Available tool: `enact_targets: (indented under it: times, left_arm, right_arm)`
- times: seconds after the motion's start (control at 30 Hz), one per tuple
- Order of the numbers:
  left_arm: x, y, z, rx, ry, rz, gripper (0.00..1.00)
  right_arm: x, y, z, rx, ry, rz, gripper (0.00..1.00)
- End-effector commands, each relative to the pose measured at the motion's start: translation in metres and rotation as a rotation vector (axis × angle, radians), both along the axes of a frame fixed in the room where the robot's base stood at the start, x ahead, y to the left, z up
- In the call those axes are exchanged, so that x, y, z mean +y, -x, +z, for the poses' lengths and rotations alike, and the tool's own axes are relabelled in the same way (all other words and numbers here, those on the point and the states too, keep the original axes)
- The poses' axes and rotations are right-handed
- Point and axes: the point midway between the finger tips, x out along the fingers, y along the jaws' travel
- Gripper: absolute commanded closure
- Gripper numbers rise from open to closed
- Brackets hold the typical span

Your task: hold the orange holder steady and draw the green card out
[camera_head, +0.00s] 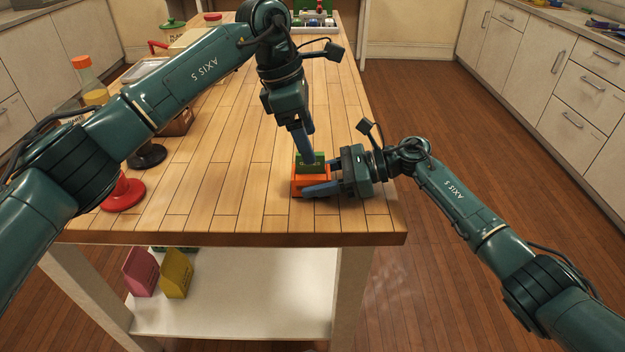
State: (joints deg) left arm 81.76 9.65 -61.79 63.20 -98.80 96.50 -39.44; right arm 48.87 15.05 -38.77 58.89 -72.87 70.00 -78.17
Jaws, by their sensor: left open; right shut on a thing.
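The orange holder (299,188) stands on the wooden table near its front right corner. The green card (316,158) stands upright in it, its upper part showing above the holder. My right gripper (318,188) comes in from the right and is shut on the holder, one blue finger across its front. My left gripper (308,157) points down from above and is open, its blue fingers at the top of the card. One finger overlaps the card in the picture; I cannot tell whether it touches. The card's lower part is hidden inside the holder.
A red-based stand (124,196), a black-based one (148,156) and a bottle (92,84) stand at the left behind my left arm. A tray (313,29) is at the far end. Pink (141,271) and yellow (176,273) holders sit on the lower shelf. The tabletop's middle is clear.

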Motion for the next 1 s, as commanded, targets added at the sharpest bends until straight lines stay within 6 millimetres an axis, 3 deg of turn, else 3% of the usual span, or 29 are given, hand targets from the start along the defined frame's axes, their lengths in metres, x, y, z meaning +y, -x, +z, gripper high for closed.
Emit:
enact_targets:
  times: [0.57,1.0]
  left_arm:
    - [-0.001,-0.010,-0.002,0.000,0.001,0.000,0.28]
    - [0.000,-0.010,-0.023,0.000,0.000,0.001,0.28]
  right_arm:
    - [0.000,0.001,-0.003,0.003,0.003,0.000,0.82]
    - [0.000,0.000,-0.003,0.003,0.003,0.000,0.82]
